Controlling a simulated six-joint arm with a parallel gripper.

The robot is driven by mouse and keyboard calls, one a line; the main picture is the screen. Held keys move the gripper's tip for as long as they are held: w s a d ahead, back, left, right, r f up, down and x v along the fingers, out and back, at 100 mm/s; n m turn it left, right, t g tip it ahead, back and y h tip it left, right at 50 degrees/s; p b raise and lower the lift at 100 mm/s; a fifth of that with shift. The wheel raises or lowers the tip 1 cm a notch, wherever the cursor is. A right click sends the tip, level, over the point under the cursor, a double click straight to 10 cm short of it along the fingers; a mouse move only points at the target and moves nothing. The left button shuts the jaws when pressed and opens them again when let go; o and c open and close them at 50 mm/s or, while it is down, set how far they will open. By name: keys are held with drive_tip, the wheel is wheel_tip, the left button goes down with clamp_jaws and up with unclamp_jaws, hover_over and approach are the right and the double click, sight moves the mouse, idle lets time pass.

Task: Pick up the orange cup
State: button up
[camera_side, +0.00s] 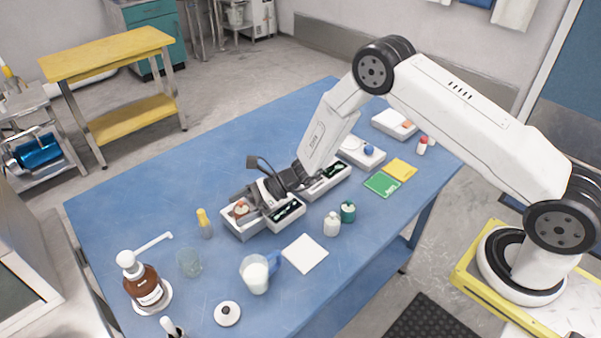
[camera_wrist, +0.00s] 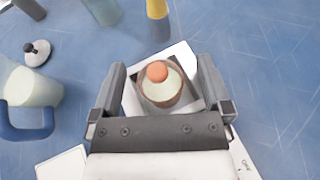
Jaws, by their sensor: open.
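The item nearest to an orange cup is a small round brown cup (camera_wrist: 160,97) with a pale top and an orange knob. In the side view this cup (camera_side: 240,210) sits in a white box (camera_side: 243,233) on the blue table. My gripper (camera_wrist: 161,70) is open, with one finger on each side of the cup in the wrist view. In the side view my gripper (camera_side: 250,196) is low over the box and partly hides it. I cannot tell whether the fingers touch the cup.
A second white box (camera_side: 287,224) stands right beside the cup's box. A yellow-capped bottle (camera_side: 204,222), a glass beaker (camera_side: 190,262), a white-filled jug (camera_side: 255,274) and a white square (camera_side: 305,253) lie around them. The table's left part (camera_side: 120,210) is clear.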

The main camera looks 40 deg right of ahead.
clamp_jaws()
drive_tip(key=shift+r, duration=0.15)
drive_tip(key=shift+r, duration=0.75)
drive_tip(key=s+d+r, duration=0.3)
drive_tip(key=s+r, duration=0.8)
drive_tip(key=s, duration=0.2)
drive_tip(key=shift+s+d+r, duration=0.15)
drive_tip(key=shift+s+d, duration=0.1)
drive_tip(key=shift+d, duration=0.15)
